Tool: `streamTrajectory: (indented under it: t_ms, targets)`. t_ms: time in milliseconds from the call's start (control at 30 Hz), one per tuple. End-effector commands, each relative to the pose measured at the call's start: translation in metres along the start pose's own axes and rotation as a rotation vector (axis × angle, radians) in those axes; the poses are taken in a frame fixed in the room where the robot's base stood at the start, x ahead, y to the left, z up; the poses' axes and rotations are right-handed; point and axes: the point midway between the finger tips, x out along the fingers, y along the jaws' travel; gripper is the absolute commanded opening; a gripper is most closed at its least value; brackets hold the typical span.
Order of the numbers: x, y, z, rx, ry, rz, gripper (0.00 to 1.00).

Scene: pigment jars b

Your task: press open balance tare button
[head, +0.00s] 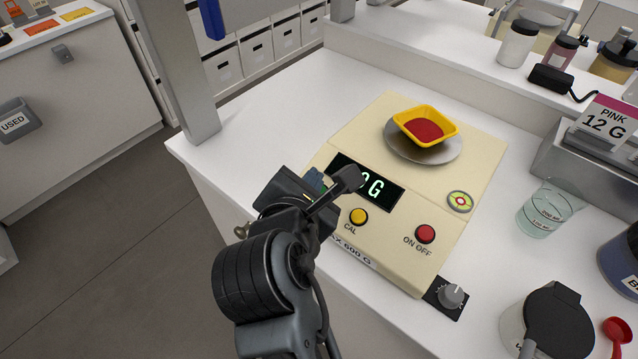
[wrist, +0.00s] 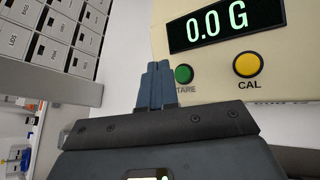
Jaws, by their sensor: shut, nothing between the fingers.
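The cream balance (head: 400,243) stands on the white bench. Its green TARE button (wrist: 183,74) shows in the wrist view, left of the yellow CAL button (wrist: 247,64) and below the display (wrist: 225,22), which reads 0.0 G. In the head view my arm hides the TARE button and part of the display (head: 384,191). My gripper (wrist: 158,66) is shut and empty. In the wrist view its blue fingertips overlap the left edge of the TARE button; I cannot tell whether they touch it. My gripper (head: 315,182) also shows at the balance's left side in the head view.
A yellow weighing boat (head: 449,130) with red powder sits on the round pan (head: 394,146). A red ON OFF button (head: 425,234) and a yellow CAL button (head: 358,216) are nearby. A beaker (head: 540,214), a knob (head: 451,296) and a black-lidded jar (head: 515,326) stand to the right.

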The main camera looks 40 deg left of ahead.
Motion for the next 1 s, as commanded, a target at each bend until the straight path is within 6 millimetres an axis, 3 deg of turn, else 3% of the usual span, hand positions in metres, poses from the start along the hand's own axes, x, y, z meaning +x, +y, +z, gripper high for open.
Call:
streamTrajectory:
  t_ms: [500,1000]
  targets:
    - [-0.031,0.022,0.023,0.001,-0.001,0.001,0.00]
    - [-0.032,0.023,0.024,0.000,-0.001,0.000,0.00]
